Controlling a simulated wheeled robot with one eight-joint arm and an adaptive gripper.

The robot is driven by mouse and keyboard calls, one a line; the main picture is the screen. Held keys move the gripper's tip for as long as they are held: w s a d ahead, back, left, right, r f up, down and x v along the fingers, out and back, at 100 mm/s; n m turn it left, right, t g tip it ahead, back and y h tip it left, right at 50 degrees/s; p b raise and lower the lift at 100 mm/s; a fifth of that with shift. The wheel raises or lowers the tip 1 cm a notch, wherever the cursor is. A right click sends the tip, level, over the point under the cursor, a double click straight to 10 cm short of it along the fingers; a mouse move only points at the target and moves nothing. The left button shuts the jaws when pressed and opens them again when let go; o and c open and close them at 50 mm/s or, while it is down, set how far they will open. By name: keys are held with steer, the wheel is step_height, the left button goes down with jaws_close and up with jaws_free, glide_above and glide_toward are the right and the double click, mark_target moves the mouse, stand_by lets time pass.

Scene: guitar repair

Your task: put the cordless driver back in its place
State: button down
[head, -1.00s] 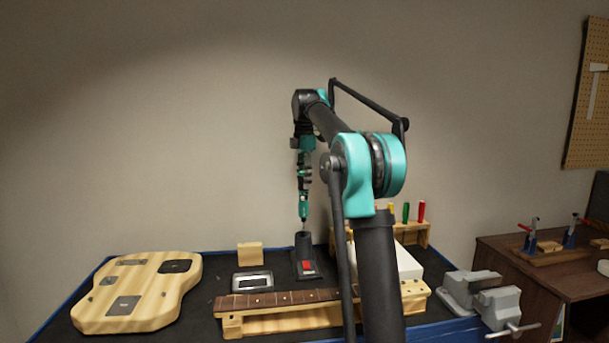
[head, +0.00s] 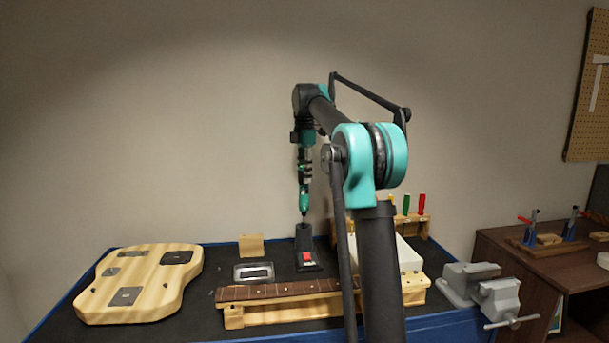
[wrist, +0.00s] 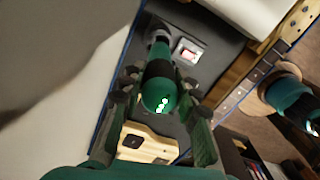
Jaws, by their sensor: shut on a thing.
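The slim green and black cordless driver (head: 304,196) hangs upright, tip down, in the head view. My gripper (head: 305,172) is shut on it. In the wrist view the driver (wrist: 160,88), with small lights on its near end, lies between the two fingers of my gripper (wrist: 160,105). A black upright holder (head: 305,243) with a red patch on its base stands on the bench right below the driver. The driver's tip is at or just above the holder's top; I cannot tell whether it has entered. The holder's base, with its red patch (wrist: 187,50), shows in the wrist view.
A guitar body (head: 145,285) lies on the bench (head: 215,260) at left. A small wooden block (head: 251,245), a grey tray (head: 253,273) and a guitar neck on a stand (head: 290,290) are near the holder. A tool rack (head: 423,228) and a grey vise (head: 480,288) are at right.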

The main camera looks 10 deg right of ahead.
mark_target(304, 198)
steer(key=shift+f, duration=0.15)
steer(key=shift+f, duration=1.5)
steer(key=shift+f, duration=1.45)
steer(key=shift+f, duration=1.45)
steer(key=c, duration=1)
jaws_free()
steer(key=shift+c, duration=0.2)
